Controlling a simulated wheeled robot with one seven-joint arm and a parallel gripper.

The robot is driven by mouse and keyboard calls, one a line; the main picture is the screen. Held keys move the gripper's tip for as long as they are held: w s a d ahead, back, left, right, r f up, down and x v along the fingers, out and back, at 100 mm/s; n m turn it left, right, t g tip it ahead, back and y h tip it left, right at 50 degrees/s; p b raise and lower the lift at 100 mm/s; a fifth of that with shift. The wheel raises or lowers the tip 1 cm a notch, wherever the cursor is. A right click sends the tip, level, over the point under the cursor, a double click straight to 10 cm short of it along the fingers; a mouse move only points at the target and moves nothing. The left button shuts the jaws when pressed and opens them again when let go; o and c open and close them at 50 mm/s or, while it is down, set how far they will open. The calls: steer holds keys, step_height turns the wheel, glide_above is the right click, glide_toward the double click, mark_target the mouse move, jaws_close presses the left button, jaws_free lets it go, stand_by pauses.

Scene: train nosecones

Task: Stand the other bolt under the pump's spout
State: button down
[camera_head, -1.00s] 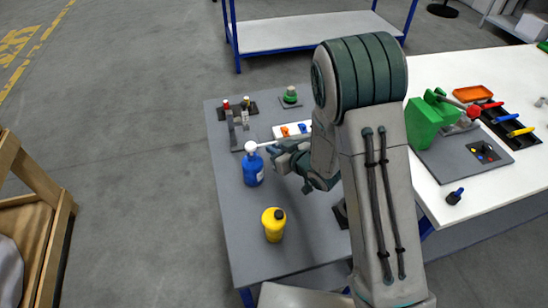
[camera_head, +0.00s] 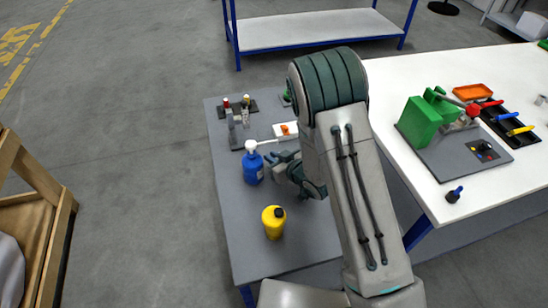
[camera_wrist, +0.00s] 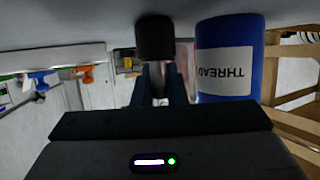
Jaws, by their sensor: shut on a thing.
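The pump bottle (camera_head: 253,169) is blue with a white top, and its spout points right. It stands upright on the grey table. In the wrist view, which looks upside down, the bottle (camera_wrist: 228,88) shows a label reading "THREAD". My gripper (camera_head: 284,166) is just right of the bottle, low near the table. It is shut on a bolt (camera_wrist: 155,38), whose dark cylindrical head points toward the table, close to its surface. Whether the head touches the table I cannot tell. The fingers hide most of the shank. The head view does not show the bolt clearly.
A yellow bottle (camera_head: 273,222) with a dark cap stands nearer me. Behind the pump, a dark rack (camera_head: 236,137) and small red- and yellow-topped items stand. The front left table is clear.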

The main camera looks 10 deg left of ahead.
steer(key=c, duration=1.5)
jaws_free()
steer(key=shift+o, duration=0.2)
steer(key=shift+r+p, duration=0.15)
steer(key=shift+p, duration=0.15)
steer(key=v, duration=1)
steer(key=shift+d+r, duration=0.1)
steer(key=shift+r, duration=0.25)
steer(key=shift+s+d+r+p, duration=0.1)
steer(key=shift+s+d+p, duration=0.5)
steer(key=shift+p, duration=0.55)
steer(key=shift+w, duration=0.1)
